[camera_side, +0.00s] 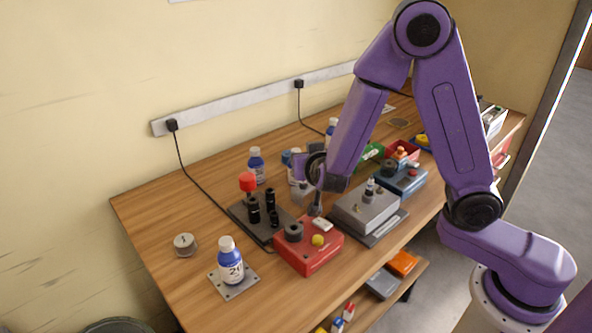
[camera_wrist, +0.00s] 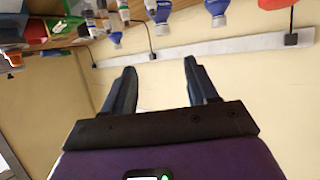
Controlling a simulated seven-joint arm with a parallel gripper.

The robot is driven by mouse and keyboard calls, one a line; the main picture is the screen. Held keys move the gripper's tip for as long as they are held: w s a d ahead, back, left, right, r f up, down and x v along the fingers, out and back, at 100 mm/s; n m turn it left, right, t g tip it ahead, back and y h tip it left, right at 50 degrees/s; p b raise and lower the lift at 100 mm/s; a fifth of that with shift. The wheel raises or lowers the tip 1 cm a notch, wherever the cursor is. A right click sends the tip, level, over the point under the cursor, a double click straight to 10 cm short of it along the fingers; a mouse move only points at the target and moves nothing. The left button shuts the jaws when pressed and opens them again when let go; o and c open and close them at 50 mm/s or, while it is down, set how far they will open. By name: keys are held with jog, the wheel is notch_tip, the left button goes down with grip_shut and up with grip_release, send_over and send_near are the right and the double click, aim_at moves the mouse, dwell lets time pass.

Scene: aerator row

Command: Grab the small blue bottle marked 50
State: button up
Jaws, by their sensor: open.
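Several white-capped blue bottles are in view. The nearest bottle (camera_side: 231,262), in the side view, stands upright on a metal plate at front left; its label seems to read 20. Another bottle (camera_side: 256,165) stands behind the red-knobbed fixture, and another (camera_side: 332,127) is farther back, partly behind my arm. Their labels are too small to read, so I cannot tell which is marked 50. The wrist view shows bottles upside down along its top, including one (camera_wrist: 217,12) and another (camera_wrist: 160,12). My gripper (camera_wrist: 159,69) is open and empty, its fingers apart from the bottles.
A red box (camera_side: 308,248) and a grey box (camera_side: 368,207) stand along the table's front. A dark plate with black posts and a red knob (camera_side: 247,182) is behind them. A wall strip (camera_side: 235,107) has hanging cables. The wooden table's left end has bare room.

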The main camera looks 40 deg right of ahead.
send_near(296, 151)
jog(key=d+r+x, duration=0.1)
jog(key=x, duration=0.4)
jog(key=shift+w+d+f, duration=0.3)
jog(key=shift+w+f, duration=0.25)
jog(key=shift+w, duration=0.2)
jog(key=shift+w+d+f, duration=0.3)
jog(key=shift+w+f, duration=0.25)
jog(key=shift+w, duration=0.2)
jog(key=shift+w+d+f, duration=0.3)
jog(key=shift+w+f, duration=0.25)
jog(key=shift+w, duration=0.2)
grip_shut()
